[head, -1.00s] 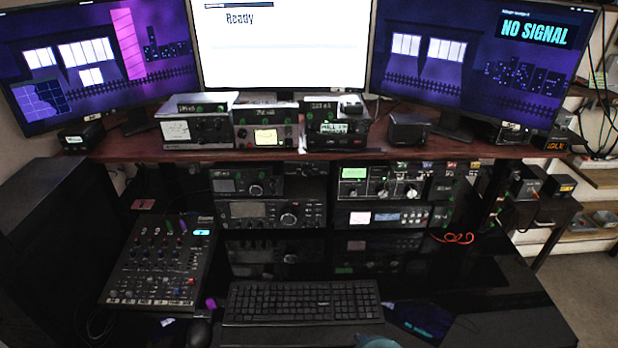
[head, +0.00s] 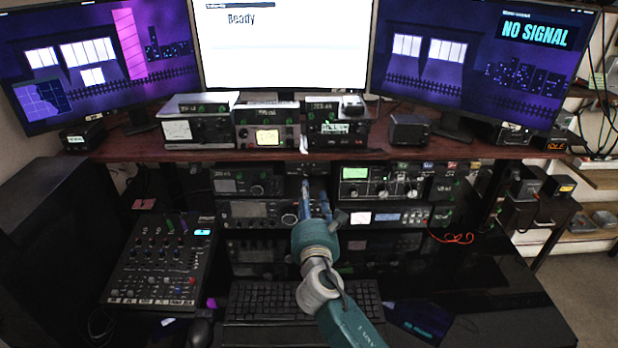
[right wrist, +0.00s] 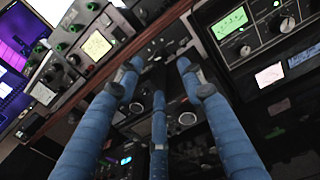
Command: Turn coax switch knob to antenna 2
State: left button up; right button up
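The coax switch appears to be the small dark box (head: 306,168) under the shelf, between the left and right radio stacks. In the right wrist view a dark panel with a small knob (right wrist: 157,50) lies beyond my fingertips; its labels and pointer are too small to read. My right gripper (head: 316,200) reaches up from the lower right, its blue fingers pointing at this box. In the right wrist view the fingers (right wrist: 158,83) are spread apart with nothing held between them, and look short of the knob. My left gripper is not in view.
A left radio stack (head: 262,212) and a right stack with a green display (head: 375,184) flank the gripper closely. The wooden shelf edge (head: 250,154) runs above. A keyboard (head: 270,303) lies below the arm, and a mixer (head: 160,260) stands at the left.

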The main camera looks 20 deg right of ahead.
aim_at(309, 175)
jog(key=x, duration=0.9)
jog(key=shift+w, duration=0.2)
jog(key=shift+c, duration=0.3)
grip_shut()
